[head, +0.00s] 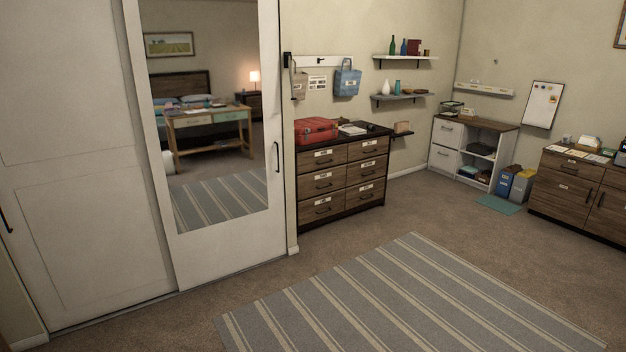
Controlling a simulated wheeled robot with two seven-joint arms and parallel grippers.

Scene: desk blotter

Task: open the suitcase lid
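A red suitcase (316,130) lies on top of a dark wooden dresser (343,178), near the dresser's left end. Its lid looks shut. It is far off across the room, and its latches are too small to make out. Neither of my grippers is in the head view.
A striped rug (400,300) lies on open carpet in front of me. A mirrored sliding door (215,240) stands at the left, close to the dresser. Wall shelves (403,96) hang above the dresser's right side. A white cabinet (447,150) and a wooden sideboard (565,190) stand at the right.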

